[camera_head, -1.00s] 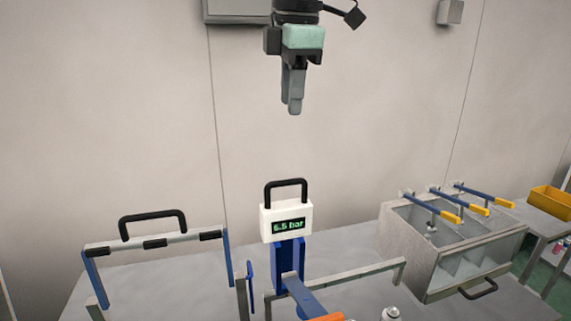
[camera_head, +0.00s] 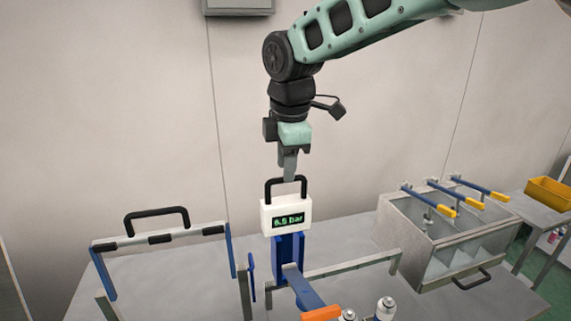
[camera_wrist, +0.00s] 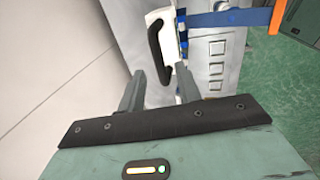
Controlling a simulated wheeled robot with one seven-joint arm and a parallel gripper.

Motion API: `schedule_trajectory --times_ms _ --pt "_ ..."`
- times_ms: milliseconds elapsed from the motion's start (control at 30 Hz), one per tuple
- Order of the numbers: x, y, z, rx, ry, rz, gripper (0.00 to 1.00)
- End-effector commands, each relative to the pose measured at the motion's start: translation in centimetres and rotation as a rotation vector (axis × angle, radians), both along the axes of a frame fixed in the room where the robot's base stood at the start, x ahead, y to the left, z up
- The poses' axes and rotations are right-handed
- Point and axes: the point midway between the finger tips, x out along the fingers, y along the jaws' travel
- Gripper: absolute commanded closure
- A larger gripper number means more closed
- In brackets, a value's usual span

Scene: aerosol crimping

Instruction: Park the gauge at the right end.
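The gauge (camera_head: 287,213) is a white box with a black loop handle and a dark display with green figures that seem to read 6.5 bar. It sits upright on a blue stand (camera_head: 289,248) at mid bench. My gripper (camera_head: 289,178) points down, its tips at the top of the gauge's handle in the head view. In the wrist view my gripper (camera_wrist: 160,92) has its two fingers apart, with nothing between them. The gauge's handle (camera_wrist: 157,52) lies just beyond the fingertips, lined up with the gap.
A blue lever with an orange end (camera_head: 322,313) is in front of the stand. A low metal rail (camera_head: 345,269) runs right towards a glass-sided tank (camera_head: 440,240) with blue-and-yellow levers. A frame with a black handle (camera_head: 160,240) stands left. Spray cans (camera_head: 385,308) stand at the front.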

Motion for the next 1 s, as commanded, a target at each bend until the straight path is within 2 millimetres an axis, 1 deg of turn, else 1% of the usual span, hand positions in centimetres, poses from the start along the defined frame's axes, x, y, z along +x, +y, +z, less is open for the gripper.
schedule_trajectory --times_ms 100,200,500,533,633,867,1000 --pt "0.2 0.1 -1.2 -0.001 0.002 0.000 0.66" --pt "0.3 0.1 -1.7 0.000 0.001 0.000 0.66" --pt "0.4 0.1 -2.0 0.000 -0.001 0.000 0.66" --pt "0.4 0.1 -2.0 0.000 -0.001 0.000 0.72" --pt "0.4 0.1 -2.0 0.000 0.000 0.000 0.99" --pt "0.4 0.0 -2.0 0.000 0.000 -0.001 1.00" --pt "0.7 -1.1 -2.1 -0.001 0.001 -0.002 1.00"
